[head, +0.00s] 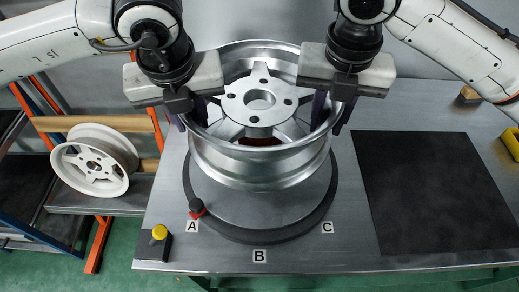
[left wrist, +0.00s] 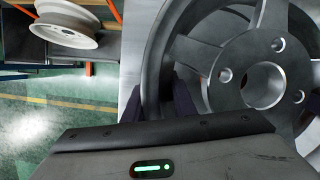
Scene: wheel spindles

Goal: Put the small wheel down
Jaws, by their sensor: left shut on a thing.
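A silver five-spoke wheel (head: 258,177) lies level over a round grey turntable (head: 262,212) on the metal table; it looks raised above it, though contact underneath is hidden. My left gripper (head: 197,108) is shut on the wheel's left rim, one finger inside and one outside. The left wrist view shows the rim (left wrist: 152,65) and spokes close beside its dark fingers. My right gripper (head: 331,110) grips the opposite, right rim, with fingers on both sides of it.
A white wheel (head: 93,163) rests on a rack at the left. Labels A, B and C mark the turntable's front, with a red-and-black knob (head: 196,208) near A. A yellow button (head: 159,232) stands at the front left. A black mat (head: 434,190) lies clear on the right.

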